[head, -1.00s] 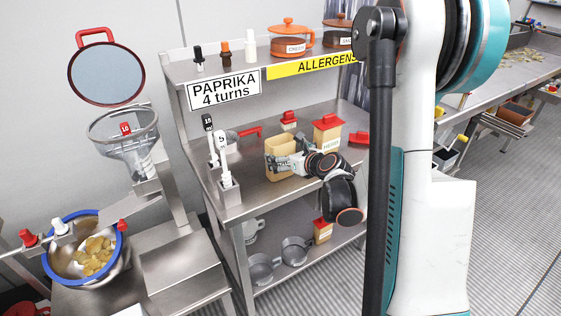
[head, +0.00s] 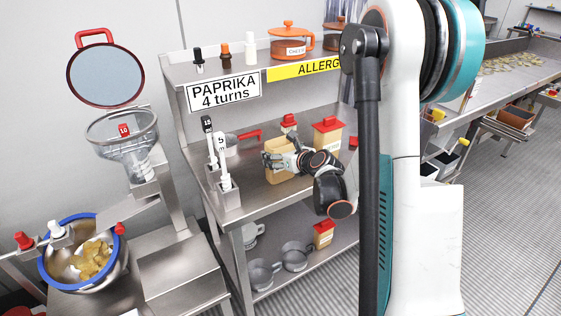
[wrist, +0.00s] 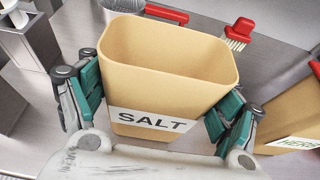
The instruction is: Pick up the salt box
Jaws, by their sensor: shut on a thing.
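The salt box (head: 272,172) is an open-topped tan box on the middle shelf of the steel rack in the head view. In the wrist view the salt box (wrist: 168,50) fills the middle, with its empty-looking opening upward and a white SALT label toward me. My gripper (head: 284,160) reaches it from the right. In the wrist view my gripper (wrist: 157,108) has its green-padded fingers shut on the box, one on each side. The box looks upright. I cannot tell whether its base touches the shelf.
A red-lidded herb box (head: 327,138) stands close to the right, also in the wrist view (wrist: 290,120). White-handled tools stand in a metal holder (head: 227,196) at left. Pans (head: 295,256) sit on the shelf below.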

